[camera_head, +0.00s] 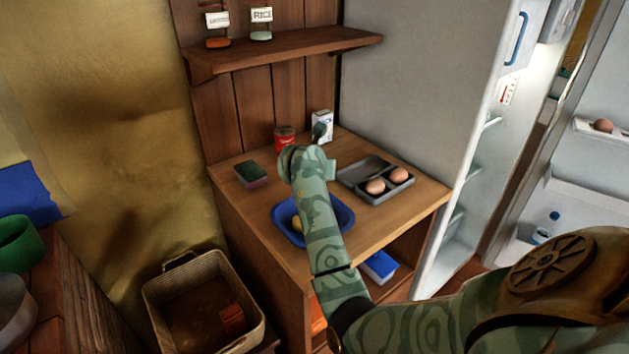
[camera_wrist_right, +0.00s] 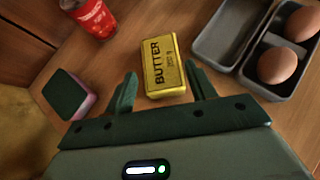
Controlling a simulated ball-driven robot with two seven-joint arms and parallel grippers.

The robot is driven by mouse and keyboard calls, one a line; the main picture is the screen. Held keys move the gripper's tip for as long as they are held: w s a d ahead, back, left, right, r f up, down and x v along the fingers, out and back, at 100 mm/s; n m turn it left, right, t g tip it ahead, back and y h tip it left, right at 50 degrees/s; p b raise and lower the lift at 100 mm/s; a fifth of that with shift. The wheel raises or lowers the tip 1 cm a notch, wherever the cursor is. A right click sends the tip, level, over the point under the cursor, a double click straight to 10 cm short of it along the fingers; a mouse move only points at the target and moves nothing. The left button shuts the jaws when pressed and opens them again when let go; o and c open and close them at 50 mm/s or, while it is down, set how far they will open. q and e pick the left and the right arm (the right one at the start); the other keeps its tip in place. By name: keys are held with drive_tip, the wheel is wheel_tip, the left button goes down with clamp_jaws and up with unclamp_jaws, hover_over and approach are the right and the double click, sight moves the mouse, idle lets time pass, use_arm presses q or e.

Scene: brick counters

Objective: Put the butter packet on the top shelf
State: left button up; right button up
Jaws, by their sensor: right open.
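The butter packet (camera_wrist_right: 163,67) is a yellow block with black BUTTER lettering, lying on the wooden counter in the right wrist view. My right gripper (camera_wrist_right: 159,76) is open, with its fingertips on either side of the packet's near end. I cannot tell whether the fingers touch it. In the head view my right arm hides the packet and most of the gripper. A wooden wall shelf (camera_head: 290,52) is above the counter and holds two labelled jars, one marked RICE (camera_head: 261,24). My left gripper is not in view.
Around the packet are a red can (camera_head: 284,138), a green-topped sponge (camera_head: 251,174) and a grey tray (camera_head: 368,167) with two eggs. A blue bowl (camera_head: 341,214) with something yellow lies under my forearm. The open fridge (camera_head: 420,110) stands right. The shelf's right half is clear.

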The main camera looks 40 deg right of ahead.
drive_tip(key=b+x, duration=0.2)
drive_tip(key=x, duration=0.2)
drive_tip(key=shift+d+f, duration=0.2)
drive_tip(key=shift+f, duration=0.1)
drive_tip(key=shift+w+d+f+b, duration=0.15)
drive_tip(key=shift+w+d+b, duration=0.05)
drive_tip(key=shift+w+b, duration=0.1)
drive_tip(key=shift+d, duration=0.1)
drive_tip(key=shift+r, duration=0.2)
drive_tip(key=c, duration=0.8)
